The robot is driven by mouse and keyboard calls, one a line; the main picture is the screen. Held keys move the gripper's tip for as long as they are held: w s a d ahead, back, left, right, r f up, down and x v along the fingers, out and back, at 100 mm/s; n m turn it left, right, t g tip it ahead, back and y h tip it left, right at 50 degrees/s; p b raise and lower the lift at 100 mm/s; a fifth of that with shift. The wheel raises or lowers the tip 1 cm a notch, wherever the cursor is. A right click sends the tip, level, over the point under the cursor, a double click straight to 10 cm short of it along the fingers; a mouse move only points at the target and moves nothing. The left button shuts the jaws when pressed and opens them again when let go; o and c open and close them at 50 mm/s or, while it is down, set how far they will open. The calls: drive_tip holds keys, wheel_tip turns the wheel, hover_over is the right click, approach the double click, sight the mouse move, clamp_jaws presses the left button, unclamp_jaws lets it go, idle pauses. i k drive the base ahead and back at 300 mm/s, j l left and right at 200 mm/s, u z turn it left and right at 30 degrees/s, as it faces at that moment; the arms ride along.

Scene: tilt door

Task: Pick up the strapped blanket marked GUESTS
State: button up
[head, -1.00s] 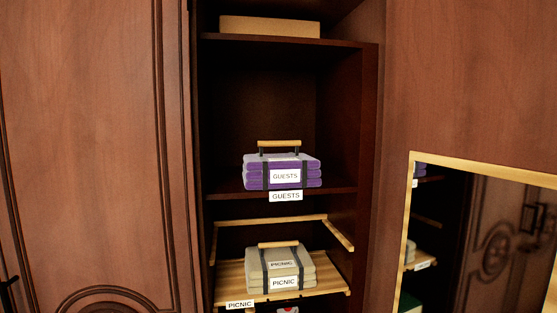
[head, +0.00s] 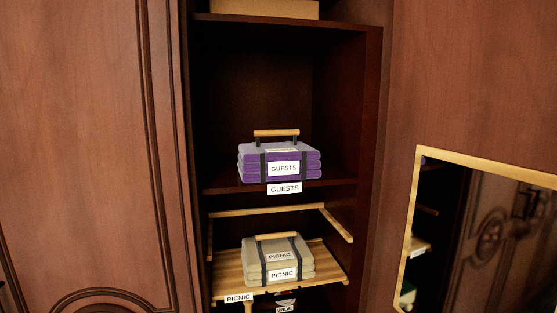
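The strapped blanket marked GUESTS (head: 305,164) is a folded purple stack with dark straps and a white label. It lies on a dark wooden shelf (head: 225,190) inside the open cabinet. Its light wooden carry handle (head: 276,133) stands up on top. A second GUESTS label (head: 285,188) is on the shelf's front edge below it. My gripper is not in view.
Below, a beige strapped blanket marked PICNIC (head: 262,257) lies on a slatted shelf (head: 325,265) under a wooden rail (head: 265,211). A box (head: 262,9) sits above. A closed-looking panel (head: 80,130) stands left, a gold-framed mirror (head: 490,165) right. Space above the purple blanket is free.

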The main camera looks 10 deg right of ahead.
sight(259, 162)
drive_tip(key=i+j+z, duration=0.2)
drive_tip(key=j, duration=0.15)
drive_tip(key=i+j+z, duration=0.2)
drive_tip(key=j, duration=0.15)
drive_tip(key=j+z, duration=0.2)
drive_tip(key=j, duration=0.15)
drive_tip(key=i+j+z, duration=0.2)
drive_tip(key=j, duration=0.2)
drive_tip(key=k, duration=0.1)
